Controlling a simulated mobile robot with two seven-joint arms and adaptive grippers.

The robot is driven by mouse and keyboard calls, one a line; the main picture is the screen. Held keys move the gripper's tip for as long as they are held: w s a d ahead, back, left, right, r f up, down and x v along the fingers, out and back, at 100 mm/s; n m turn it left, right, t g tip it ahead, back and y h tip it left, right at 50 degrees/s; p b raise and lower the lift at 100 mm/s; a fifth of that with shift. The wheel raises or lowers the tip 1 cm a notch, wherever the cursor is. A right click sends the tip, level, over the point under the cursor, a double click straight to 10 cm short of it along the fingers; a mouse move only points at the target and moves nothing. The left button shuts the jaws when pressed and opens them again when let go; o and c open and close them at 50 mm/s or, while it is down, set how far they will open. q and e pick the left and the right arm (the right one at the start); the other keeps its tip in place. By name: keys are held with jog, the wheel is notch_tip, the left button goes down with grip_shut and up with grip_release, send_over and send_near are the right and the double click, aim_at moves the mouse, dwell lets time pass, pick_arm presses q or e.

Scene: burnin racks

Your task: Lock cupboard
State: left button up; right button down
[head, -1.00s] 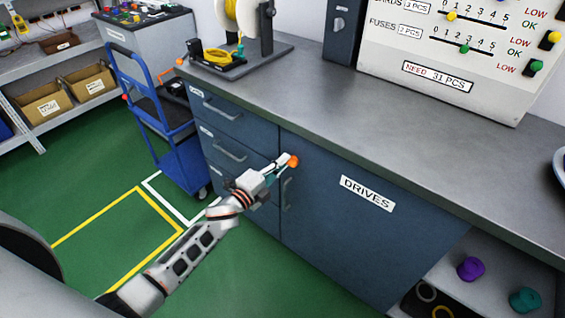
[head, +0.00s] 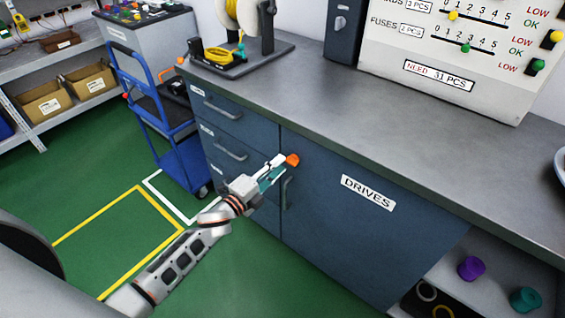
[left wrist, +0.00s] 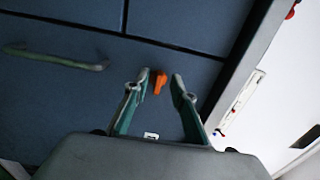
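The cupboard is a blue door labelled DRIVES (head: 340,235) under the bench, and it looks closed. An orange knob (head: 292,160) sits at its upper left corner, above the door's vertical handle (head: 287,194). My left gripper (head: 274,169) is just left of the knob in the head view. In the left wrist view its two teal fingers (left wrist: 159,80) are open, with the orange knob (left wrist: 159,83) showing in the gap between the tips. Whether a finger touches it I cannot tell. My right gripper is not in view.
Blue drawers (head: 232,120) with bar handles are left of the door. The grey worktop (head: 330,105) overhangs above, carrying a spool stand (head: 237,60) and a white gauge panel (head: 450,70). A blue trolley (head: 180,160) stands at left. An open shelf (head: 497,285) is at lower right.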

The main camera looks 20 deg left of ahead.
pick_arm(q)
jog(key=v, duration=0.9)
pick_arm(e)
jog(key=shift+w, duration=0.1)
pick_arm(q)
jog(key=shift+r, duration=0.1)
